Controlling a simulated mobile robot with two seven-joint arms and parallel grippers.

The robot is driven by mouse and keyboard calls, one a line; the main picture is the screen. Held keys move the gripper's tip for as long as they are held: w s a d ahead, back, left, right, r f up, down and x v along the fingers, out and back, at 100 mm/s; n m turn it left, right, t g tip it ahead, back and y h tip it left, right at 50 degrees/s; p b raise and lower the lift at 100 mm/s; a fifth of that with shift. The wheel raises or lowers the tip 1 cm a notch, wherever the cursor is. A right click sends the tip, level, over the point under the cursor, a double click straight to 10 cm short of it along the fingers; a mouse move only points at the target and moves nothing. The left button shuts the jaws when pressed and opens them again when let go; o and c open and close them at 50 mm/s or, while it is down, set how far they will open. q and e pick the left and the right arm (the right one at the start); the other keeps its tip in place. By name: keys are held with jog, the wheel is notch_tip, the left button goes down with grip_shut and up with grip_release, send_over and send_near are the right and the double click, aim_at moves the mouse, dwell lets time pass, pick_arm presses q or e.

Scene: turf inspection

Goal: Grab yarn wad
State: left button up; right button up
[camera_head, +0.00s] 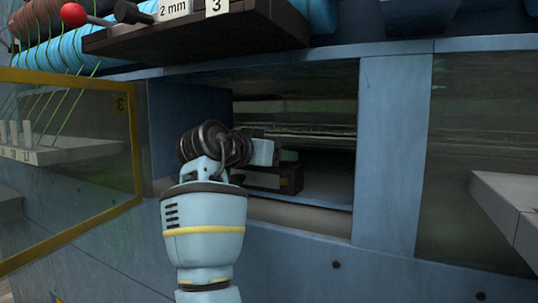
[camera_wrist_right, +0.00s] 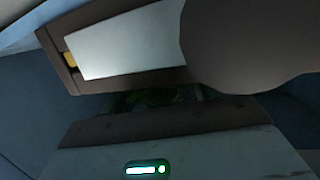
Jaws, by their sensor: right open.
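My right arm reaches into a dark opening in the blue machine in the head view. Its right gripper (camera_wrist_right: 155,99) faces away from the head camera and is mostly hidden behind the wrist there. In the wrist view it is open, its dark fingers poorly lit. A dim green patch (camera_wrist_right: 153,97) shows between the fingers; it may be the yarn wad, but the shadow hides its shape and I cannot tell whether the fingers touch it. My left gripper is not in view.
The opening has a blue post (camera_head: 392,150) on its right. A yellow-framed clear door (camera_head: 138,130) stands open on the left. A brown shelf (camera_head: 200,35) overhangs above. A brown-framed pale panel (camera_wrist_right: 130,42) and a large dark rounded shape (camera_wrist_right: 250,45) crowd the wrist view.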

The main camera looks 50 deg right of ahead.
jog(key=c, duration=1)
jog(key=shift+r, duration=0.5)
jog(key=shift+c, duration=0.2)
notch_tip(320, 180, up, 2)
jog(key=shift+r, duration=0.2)
jog(key=w+f+v, duration=0.1)
jog(key=v, duration=1.5)
jog(key=shift+a+f+b, duration=0.2)
jog(key=shift+b, duration=0.2)
